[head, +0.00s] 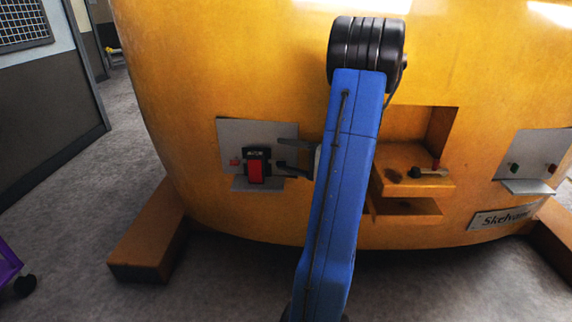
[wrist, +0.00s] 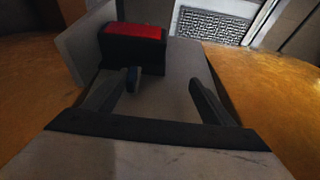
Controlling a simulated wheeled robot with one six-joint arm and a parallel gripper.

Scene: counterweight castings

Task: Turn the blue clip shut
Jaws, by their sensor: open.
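A small dark blue clip (wrist: 132,79) stands out from the grey plate just below a black box in the wrist view. My gripper (wrist: 159,86) is open around it, with the clip close to the left finger and a wide gap to the right finger. I cannot tell whether that finger touches it. In the head view my open gripper (head: 284,156) points left at the black box with the red front (head: 256,170), on a grey plate (head: 225,140) of the big orange casting. The clip cannot be made out there. The box also shows in the wrist view (wrist: 133,58).
Right of my arm is a recess with an orange shelf (head: 430,180) carrying a black knob and a small lever. Farther right is another grey panel (head: 535,150) with green and red buttons. Orange feet (head: 150,240) stick out below.

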